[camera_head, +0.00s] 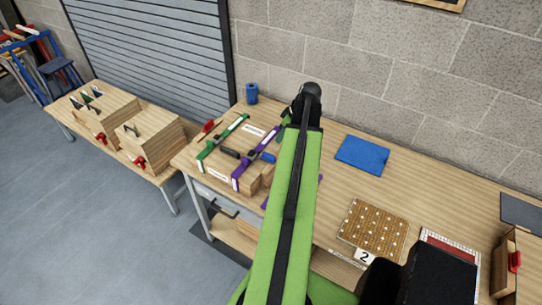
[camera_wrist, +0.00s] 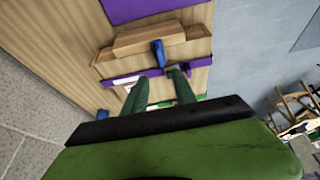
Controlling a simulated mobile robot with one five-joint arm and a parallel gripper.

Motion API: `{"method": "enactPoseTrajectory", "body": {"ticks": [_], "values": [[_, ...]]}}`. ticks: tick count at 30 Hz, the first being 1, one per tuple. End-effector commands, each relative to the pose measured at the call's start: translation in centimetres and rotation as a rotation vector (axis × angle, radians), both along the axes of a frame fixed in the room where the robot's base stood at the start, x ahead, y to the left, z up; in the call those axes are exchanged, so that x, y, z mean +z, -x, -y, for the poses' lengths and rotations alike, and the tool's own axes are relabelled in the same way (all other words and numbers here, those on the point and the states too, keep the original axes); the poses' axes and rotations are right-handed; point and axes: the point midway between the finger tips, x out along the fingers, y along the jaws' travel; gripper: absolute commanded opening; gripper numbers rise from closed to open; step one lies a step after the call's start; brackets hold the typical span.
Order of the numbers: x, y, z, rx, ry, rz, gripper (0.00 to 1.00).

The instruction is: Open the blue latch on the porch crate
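In the head view, a wooden crate (camera_head: 255,180) with a purple strap (camera_head: 243,170) stands on the bench left of my arm. A blue latch (camera_head: 267,156) shows beside that strap. In the wrist view, a blue latch (camera_wrist: 158,54) stands against a wooden block just ahead of my gripper (camera_wrist: 160,75). My two green fingers are apart, with the latch's lower end in line with the gap. I cannot tell whether they touch it. In the head view my arm partly hides my gripper (camera_head: 288,128) and the crate's right side. The crate labels are too small to read.
A green-strapped part (camera_head: 222,140) sits left of the purple strap. A blue cup (camera_head: 252,93) stands behind. A blue mat (camera_head: 362,154) and a pegboard (camera_head: 373,228) lie to the right. Crates with red latches (camera_head: 139,163) are on the left bench.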

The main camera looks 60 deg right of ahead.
Motion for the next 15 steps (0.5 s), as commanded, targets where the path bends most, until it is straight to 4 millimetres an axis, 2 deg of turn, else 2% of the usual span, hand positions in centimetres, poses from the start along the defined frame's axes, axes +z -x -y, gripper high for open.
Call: {"method": "enactPoseTrajectory", "body": {"ticks": [1,15], "values": [[-1.8,-0.4,0.0,0.002,0.001,0.0,0.33],[-11.4,-4.3,0.1,0.0,-0.001,0.0,0.33]]}}
